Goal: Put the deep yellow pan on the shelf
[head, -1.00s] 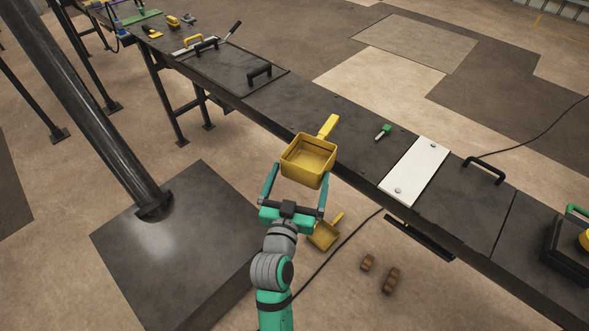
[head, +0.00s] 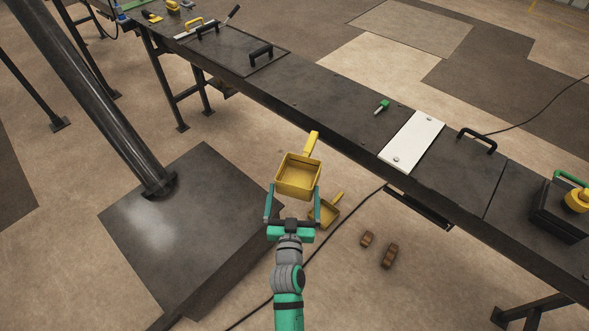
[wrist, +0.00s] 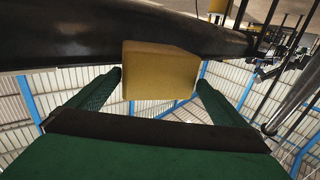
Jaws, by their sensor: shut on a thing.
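The deep yellow pan (head: 298,176) is a square, open-topped pan, with its handle pointing away from me. My gripper (head: 293,190) is shut on it, one finger at each side, and holds it up in front of the long dark bench (head: 312,104). In the wrist view the pan (wrist: 160,70) shows as a plain yellow face between the fingers of my gripper (wrist: 160,88). No surface is clearly named as the shelf; the bench top is the nearest raised one. A second, smaller-looking yellow pan (head: 325,216) lies on the floor beyond my gripper, partly hidden.
On the bench are a white plate (head: 412,142), a small green-headed item (head: 383,107), black handles (head: 478,139) and a black box with a yellow knob (head: 568,212). Brown pieces (head: 389,256) and a cable lie on the floor. A dark column (head: 95,95) stands left on a dark slab.

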